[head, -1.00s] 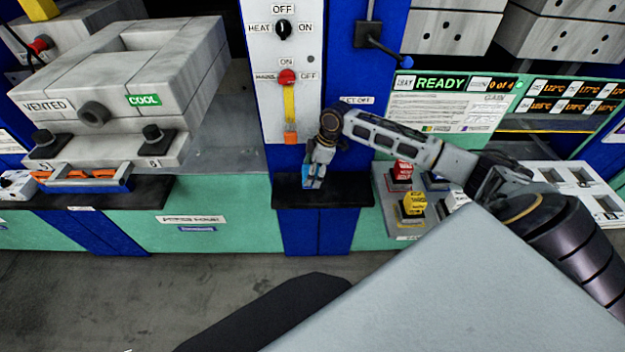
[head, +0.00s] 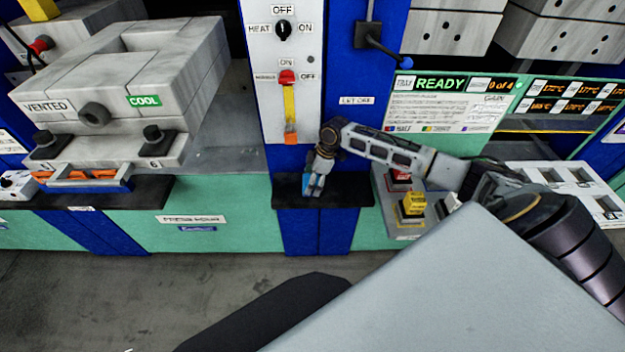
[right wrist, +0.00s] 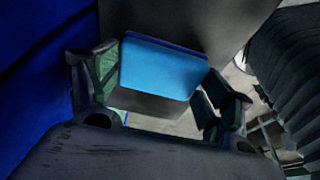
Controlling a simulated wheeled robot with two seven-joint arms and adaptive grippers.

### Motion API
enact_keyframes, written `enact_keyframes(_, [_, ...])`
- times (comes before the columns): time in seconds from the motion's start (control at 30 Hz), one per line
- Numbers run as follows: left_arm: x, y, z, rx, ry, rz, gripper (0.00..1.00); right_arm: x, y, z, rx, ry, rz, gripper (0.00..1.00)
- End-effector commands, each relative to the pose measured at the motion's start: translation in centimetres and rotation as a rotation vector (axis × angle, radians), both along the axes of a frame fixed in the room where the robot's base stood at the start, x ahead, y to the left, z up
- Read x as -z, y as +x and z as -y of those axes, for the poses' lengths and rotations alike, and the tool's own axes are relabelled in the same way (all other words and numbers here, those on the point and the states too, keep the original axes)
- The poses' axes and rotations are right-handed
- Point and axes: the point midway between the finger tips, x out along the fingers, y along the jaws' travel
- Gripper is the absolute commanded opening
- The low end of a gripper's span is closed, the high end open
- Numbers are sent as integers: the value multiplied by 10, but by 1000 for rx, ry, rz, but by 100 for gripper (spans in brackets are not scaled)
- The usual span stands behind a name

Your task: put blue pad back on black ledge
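The blue pad (right wrist: 163,68) lies between the two fingers of my right gripper (right wrist: 162,82) in the right wrist view, with a finger close against each side. In the head view my right gripper (head: 314,184) points down over the black ledge (head: 350,190), and a small part of the blue pad (head: 307,181) shows at its fingertips. The gripper looks shut on the pad. The pad is at about the ledge's height; I cannot tell whether it touches the ledge. My left gripper is not in view.
Buttons, one yellow (head: 412,202) and one red (head: 399,177), stand on a panel right of the ledge, under my right forearm. A switch panel (head: 287,105) rises behind. A grey press (head: 120,90) stands left, with an orange-handled tray edge (head: 80,180).

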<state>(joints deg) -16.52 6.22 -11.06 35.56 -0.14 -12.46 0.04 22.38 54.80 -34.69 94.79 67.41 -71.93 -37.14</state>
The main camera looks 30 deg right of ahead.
Motion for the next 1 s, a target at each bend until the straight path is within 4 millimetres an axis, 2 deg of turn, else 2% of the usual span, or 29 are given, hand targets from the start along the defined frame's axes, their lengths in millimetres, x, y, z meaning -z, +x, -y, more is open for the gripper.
enact_keyframes(0.57, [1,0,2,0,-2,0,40,-5,0,1,0,-1,0,88])
enact_keyframes(0.77, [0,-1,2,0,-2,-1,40,-22,-3,6,0,-1,2,88])
enact_keyframes(1.0, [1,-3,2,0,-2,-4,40,-53,-9,15,1,-2,0,88])
